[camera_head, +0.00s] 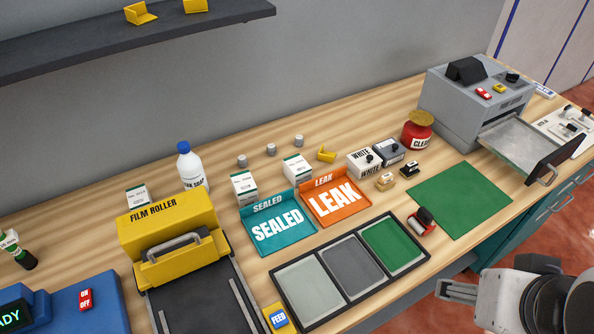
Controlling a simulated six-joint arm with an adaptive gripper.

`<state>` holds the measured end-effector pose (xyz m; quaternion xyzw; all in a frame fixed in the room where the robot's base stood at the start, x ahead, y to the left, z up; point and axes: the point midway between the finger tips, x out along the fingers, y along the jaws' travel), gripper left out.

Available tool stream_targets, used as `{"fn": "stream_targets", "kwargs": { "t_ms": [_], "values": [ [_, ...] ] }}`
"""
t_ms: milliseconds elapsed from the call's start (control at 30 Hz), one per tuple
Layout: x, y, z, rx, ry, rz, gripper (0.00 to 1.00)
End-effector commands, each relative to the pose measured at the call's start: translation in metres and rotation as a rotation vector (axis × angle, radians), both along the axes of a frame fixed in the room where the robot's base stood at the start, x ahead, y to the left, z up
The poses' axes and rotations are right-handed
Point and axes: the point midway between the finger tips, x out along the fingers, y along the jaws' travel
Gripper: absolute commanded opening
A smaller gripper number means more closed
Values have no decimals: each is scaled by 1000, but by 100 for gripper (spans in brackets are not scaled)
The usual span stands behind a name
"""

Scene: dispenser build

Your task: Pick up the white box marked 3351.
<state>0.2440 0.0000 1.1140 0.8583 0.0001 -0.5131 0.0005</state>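Three small white boxes with dark green bands stand on the wooden bench. One is behind the yellow film roller, a white box (137,198) at the left. The second white box (244,190) stands behind the teal SEALED mat, and the third white box (297,170) stands behind the orange LEAK mat. Their small print is too fine to read, so I cannot tell which is marked 3351. My gripper (456,291) is at the lower right, beyond the bench's front edge, far from all the boxes. Nothing shows in it; its finger gap is unclear.
The FILM ROLLER (172,235) and a white bottle (190,168) stand near the boxes. The SEALED mat (278,228), LEAK mat (333,197) and a three-panel tray (351,262) lie in front. A green mat (460,198) is bare. A dark shelf (130,36) overhangs the back left.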

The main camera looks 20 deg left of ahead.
Motion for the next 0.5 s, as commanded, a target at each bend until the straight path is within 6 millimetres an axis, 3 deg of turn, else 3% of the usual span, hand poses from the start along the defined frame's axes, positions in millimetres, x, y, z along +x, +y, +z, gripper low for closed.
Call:
{"fn": "stream_targets", "kwargs": {
  "t_ms": [267, 500],
  "values": [
    [27, 0, 3, -17, -25, 15, 58],
    [78, 3, 6, -49, -81, 51, 58]
  ]
}}
